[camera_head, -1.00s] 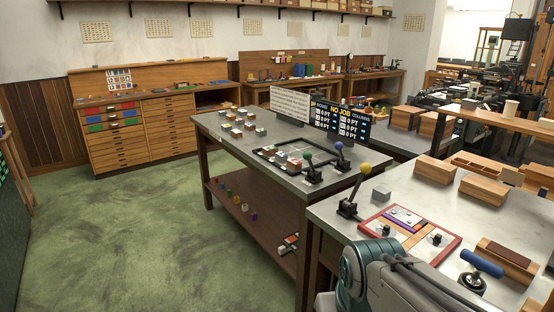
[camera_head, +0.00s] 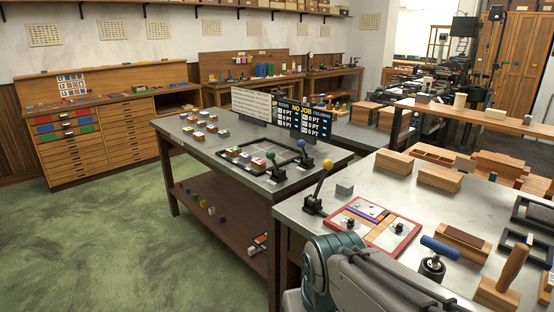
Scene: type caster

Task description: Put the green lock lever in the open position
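The green lock lever (camera_head: 271,156) has a green ball knob on a dark stem and black base. It stands at the near right corner of a black frame (camera_head: 234,151) on the middle metal-topped table (camera_head: 215,152). It is nearly upright, with its knob leaning slightly left. I cannot tell from this distance whether that is open or locked. A similar blue-knobbed lever (camera_head: 301,144) stands just behind and right of it. Part of my arm shows at the bottom, well in front of the levers. My gripper is not in view.
A yellow-knobbed lever (camera_head: 328,164) and a red-edged tray (camera_head: 412,229) are on the nearer right table (camera_head: 365,190). A "NO JOB" display (camera_head: 304,119) stands behind the frame. Small blocks (camera_head: 207,127) sit on the middle table. Green floor (camera_head: 120,240) at left is clear.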

